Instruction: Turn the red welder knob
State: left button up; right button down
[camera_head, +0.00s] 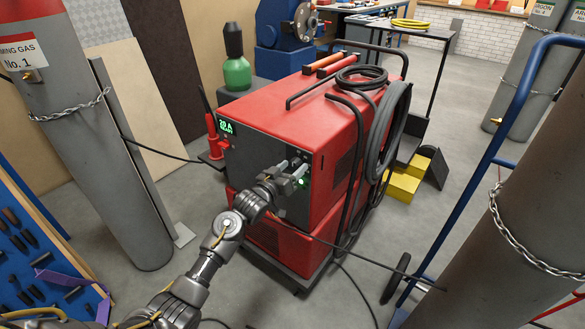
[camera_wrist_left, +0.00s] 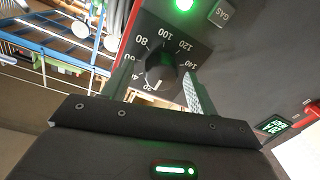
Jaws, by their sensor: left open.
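The red welder (camera_head: 300,110) stands on a cart, its dark front panel facing me. In the left wrist view the knob (camera_wrist_left: 158,66) is black and round, on a dial plate with white numbers. My left gripper (camera_head: 292,176) is at the right part of the panel in the head view and covers the knob there. It is open. In the left wrist view its two fingers (camera_wrist_left: 160,84) lie on either side of the knob. I cannot tell whether they touch it. My right gripper is not in view.
A green light (camera_wrist_left: 183,4) and a GAS button (camera_wrist_left: 222,13) sit near the dial, and a green display (camera_head: 226,127) is on the panel. Black cables (camera_head: 392,120) hang on the welder's side. Grey gas cylinders (camera_head: 95,150) stand at left and right.

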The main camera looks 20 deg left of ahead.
pick_arm(q)
jog(key=shift+w+d, duration=0.1)
jog(key=shift+w, duration=0.25)
jog(key=shift+c, duration=0.5)
jog(key=c, duration=0.9)
